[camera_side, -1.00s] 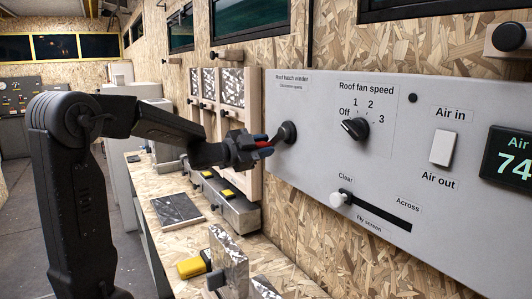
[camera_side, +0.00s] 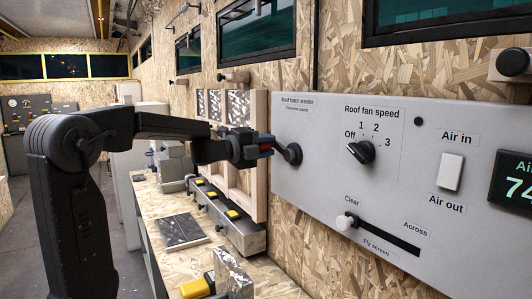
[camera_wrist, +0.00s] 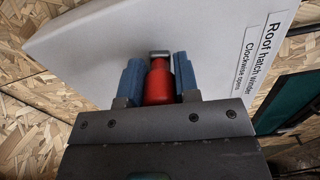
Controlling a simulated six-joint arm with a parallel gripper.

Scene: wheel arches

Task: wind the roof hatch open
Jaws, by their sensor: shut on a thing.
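The roof hatch winder is on the grey wall panel, with its dark round hub (camera_side: 292,154) below the printed label "Roof hatch winder" (camera_side: 297,100). The label, reading "Clockwise opens", also shows in the wrist view (camera_wrist: 258,62). My gripper (camera_side: 266,146) is left of the hub and slightly above it. In the wrist view my gripper (camera_wrist: 159,80) has its blue-padded fingers on either side of the winder's red handle (camera_wrist: 158,82) and is shut on it. A small metal end shows beyond the handle. The crank arm is mostly hidden.
The roof fan knob (camera_side: 361,152), fly screen slider (camera_side: 345,222) and air switch (camera_side: 450,171) are on the same panel, to the right. A wooden rack (camera_side: 259,150) stands close behind my gripper. Below is a bench with a dark panel (camera_side: 180,231) and yellow-topped blocks.

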